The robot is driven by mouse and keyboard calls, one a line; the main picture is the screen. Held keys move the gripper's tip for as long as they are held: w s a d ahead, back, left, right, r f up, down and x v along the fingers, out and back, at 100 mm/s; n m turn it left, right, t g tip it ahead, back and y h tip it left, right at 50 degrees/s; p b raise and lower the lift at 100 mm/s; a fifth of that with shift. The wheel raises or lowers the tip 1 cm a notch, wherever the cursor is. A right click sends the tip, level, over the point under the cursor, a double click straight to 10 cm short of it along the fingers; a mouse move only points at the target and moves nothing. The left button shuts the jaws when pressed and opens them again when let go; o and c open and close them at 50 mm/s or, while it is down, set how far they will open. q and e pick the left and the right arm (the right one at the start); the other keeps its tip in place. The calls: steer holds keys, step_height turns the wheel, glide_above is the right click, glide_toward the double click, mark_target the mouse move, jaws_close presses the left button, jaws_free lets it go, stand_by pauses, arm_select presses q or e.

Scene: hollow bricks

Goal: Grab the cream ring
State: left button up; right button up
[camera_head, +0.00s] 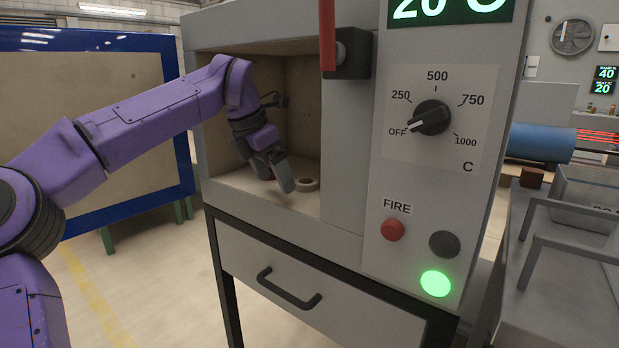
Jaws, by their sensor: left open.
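The cream ring (306,185) lies flat on the floor of the kiln chamber, near its right side. My left arm reaches in from the left through the open front of the kiln (345,225). My left gripper (277,184) is inside the chamber, pointing down, just left of the ring. Its fingers are open, with the near finger close beside the ring. I cannot tell whether that finger touches the ring. My right gripper is not in view.
The chamber's side walls and front frame stand close around my left arm. The panel to the right has a dial (431,118) and a red button (392,230). A drawer handle (288,288) sticks out below. A metal bench (530,300) stands at the right.

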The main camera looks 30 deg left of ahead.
mark_target(299, 183)
arm_select(q)
steer(key=shift+w+r+p, duration=0.35)
steer(key=shift+w+r, duration=0.1)
steer(key=w, duration=0.2)
steer(key=w+d+p, duration=0.1)
steer(key=w, duration=0.1)
steer(key=w+p, duration=0.1)
steer(key=w, duration=0.1)
steer(key=shift+d+f, duration=0.2)
steer(key=shift+d, duration=0.1)
steer(key=b+x, duration=0.1)
steer(key=x, duration=0.2)
steer(key=shift+f, duration=0.2)
steer(key=shift+r, duration=0.1)
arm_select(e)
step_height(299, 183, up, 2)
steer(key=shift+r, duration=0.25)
arm_select(q)
steer(key=c, duration=1.1)
